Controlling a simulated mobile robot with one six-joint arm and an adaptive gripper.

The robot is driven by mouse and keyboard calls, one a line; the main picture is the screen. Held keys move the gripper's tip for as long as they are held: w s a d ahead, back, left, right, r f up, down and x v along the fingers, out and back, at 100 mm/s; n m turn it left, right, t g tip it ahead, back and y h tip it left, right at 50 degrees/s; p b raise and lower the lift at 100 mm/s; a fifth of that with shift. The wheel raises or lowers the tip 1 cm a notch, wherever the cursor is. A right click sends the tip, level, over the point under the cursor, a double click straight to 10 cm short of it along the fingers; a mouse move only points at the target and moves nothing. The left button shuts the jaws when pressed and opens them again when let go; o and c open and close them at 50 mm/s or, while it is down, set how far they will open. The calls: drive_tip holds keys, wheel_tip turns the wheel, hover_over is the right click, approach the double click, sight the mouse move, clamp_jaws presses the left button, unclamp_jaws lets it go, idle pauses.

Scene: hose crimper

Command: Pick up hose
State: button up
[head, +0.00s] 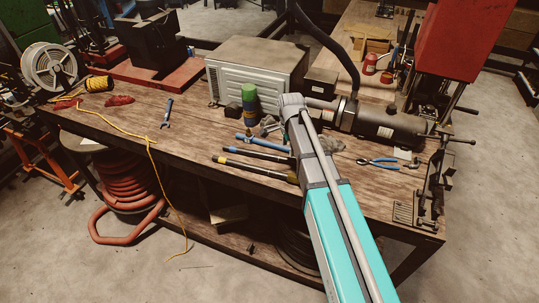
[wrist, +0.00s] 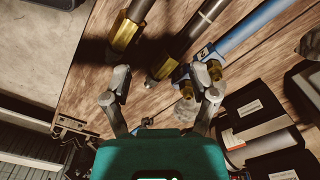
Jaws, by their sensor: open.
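Three short hoses lie on the wooden workbench (head: 190,140). In the head view they are a blue hose (head: 262,142), a black hose (head: 255,153) and a nearer black hose (head: 250,170) with yellow marks. The wrist view shows brass-coloured end fittings on the blue hose (wrist: 245,33), the middle dark hose (wrist: 200,30) and the left dark hose (wrist: 132,25). My gripper (wrist: 163,76) is open and empty. In that picture its fingertips straddle the middle hose's fitting, with the blue hose's fitting near the right finger. Contact cannot be told. My arm hides the gripper in the head view.
A dark cylindrical machine (head: 375,122) and a pale metal box (head: 255,72) stand behind. A green-and-blue can stack (head: 249,102) is near the hoses. Blue-handled pliers (head: 378,162) and a vice (head: 436,180) are at right. A yellow cord (head: 115,127) crosses the left.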

drive_tip(key=w+a+r+m+p, duration=0.2)
drive_tip(key=w+a+m, duration=0.5)
drive_tip(key=w+a, duration=0.1)
drive_tip(key=shift+a+r, duration=0.25)
drive_tip(key=shift+a, duration=0.65)
drive_tip(key=shift+f, duration=0.15)
drive_tip(key=b, duration=0.9)
hover_over(264, 154)
drive_tip(key=f, duration=0.8)
drive_tip(key=shift+w+a+f, duration=0.2)
drive_tip(key=shift+w+a, duration=0.1)
drive_tip(key=shift+w, duration=0.1)
drive_tip(key=f+b, duration=0.2)
drive_tip(key=f, duration=0.1)
drive_tip(key=shift+s+d+b, duration=0.2)
drive_tip(key=shift+d+b, duration=0.1)
drive_tip(key=shift+b, duration=0.1)
drive_tip(key=shift+f+b, duration=1)
drive_tip(key=shift+f, duration=0.1)
